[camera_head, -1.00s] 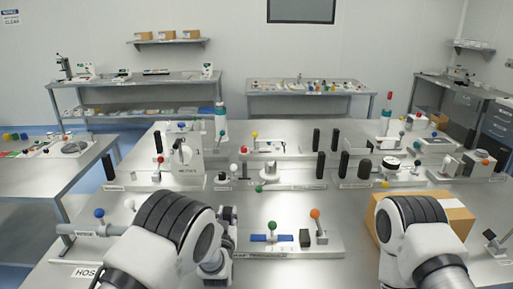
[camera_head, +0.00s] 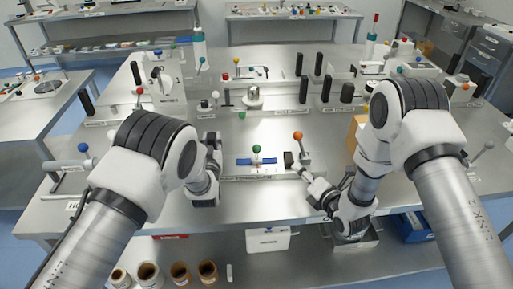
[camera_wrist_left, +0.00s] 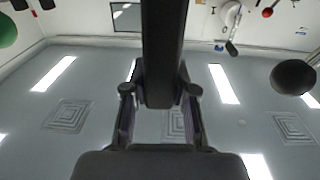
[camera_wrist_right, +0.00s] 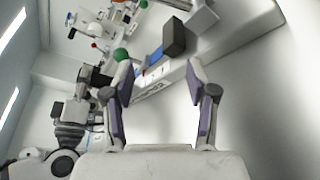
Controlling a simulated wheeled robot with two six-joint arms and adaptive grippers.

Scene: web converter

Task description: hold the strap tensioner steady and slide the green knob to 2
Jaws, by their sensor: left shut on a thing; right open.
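The strap tensioner (camera_head: 235,178) is a pale plate on the bench with a blue slotted strip (camera_head: 265,161). A green knob (camera_head: 256,149) stands over the strip, left of a black block (camera_head: 288,159). The green knob also shows in the right wrist view (camera_wrist_right: 120,54). My left gripper (camera_wrist_left: 160,90) is shut on a dark upright post (camera_wrist_left: 162,45); in the head view my left arm hides that grip at the plate's left end. My right gripper (camera_wrist_right: 155,85) is open and empty, right of the plate, apart from the knob. The scale marks are unreadable.
A cardboard box (camera_head: 356,132) lies behind my right arm. Several other fixtures and black posts stand farther back. The bench front between my arms is clear.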

